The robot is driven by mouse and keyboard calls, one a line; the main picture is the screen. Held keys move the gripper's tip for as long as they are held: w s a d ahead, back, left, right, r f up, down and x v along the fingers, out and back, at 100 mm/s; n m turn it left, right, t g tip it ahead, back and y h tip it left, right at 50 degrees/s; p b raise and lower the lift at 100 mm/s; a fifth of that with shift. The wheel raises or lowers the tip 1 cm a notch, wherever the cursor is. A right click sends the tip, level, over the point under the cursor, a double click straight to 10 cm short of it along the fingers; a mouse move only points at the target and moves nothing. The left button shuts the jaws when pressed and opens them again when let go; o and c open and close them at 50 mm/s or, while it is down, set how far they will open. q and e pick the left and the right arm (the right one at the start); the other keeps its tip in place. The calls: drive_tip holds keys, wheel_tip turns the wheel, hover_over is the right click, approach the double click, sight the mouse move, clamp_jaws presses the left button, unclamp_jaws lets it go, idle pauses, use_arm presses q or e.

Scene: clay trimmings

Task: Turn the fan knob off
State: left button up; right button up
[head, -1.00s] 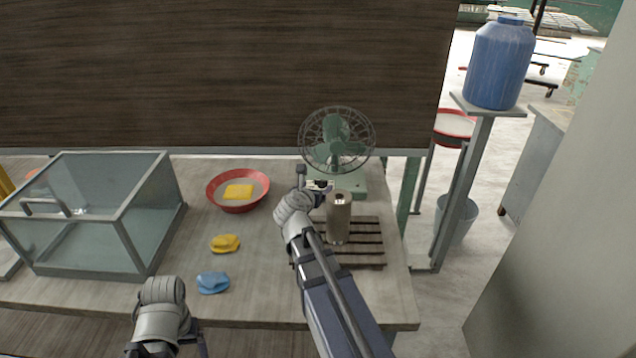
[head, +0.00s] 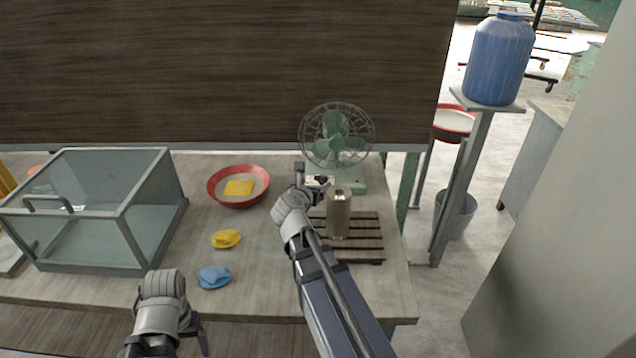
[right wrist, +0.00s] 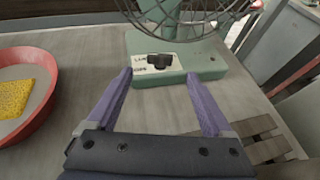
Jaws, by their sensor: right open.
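A green fan (head: 337,137) with a wire cage stands at the back right of the table. In the right wrist view its green base (right wrist: 205,62) shows a black knob (right wrist: 160,60) on a pale labelled plate; the label is too small to read surely. My right gripper (head: 316,176) is at the front of the base. In the right wrist view this gripper (right wrist: 160,82) is open and empty, its purple fingers apart on either side of the knob and short of it. My left gripper (head: 196,335) is low at the front edge, its jaws mostly hidden.
A beige cylinder (head: 338,214) stands on a slatted wooden rack (head: 362,250) beside my right arm. A red bowl (head: 212,188) holds a yellow sponge (head: 239,188). Yellow (head: 227,239) and blue (head: 214,277) lumps lie nearer. A glass case (head: 105,205) stands left.

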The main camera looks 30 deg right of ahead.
sight(321, 178)
drive_tip(key=b+x, duration=0.2)
drive_tip(key=x, duration=0.4)
drive_tip(key=shift+w+f, duration=0.1)
clamp_jaws()
drive_tip(key=shift+s+d+n, duration=0.1)
drive_tip(key=shift+s+n, duration=0.15)
drive_tip(key=shift+n, duration=0.05)
drive_tip(key=shift+n+t+y, duration=0.5)
drive_tip(key=shift+t+y, duration=0.1)
drive_tip(key=shift+y, duration=0.1)
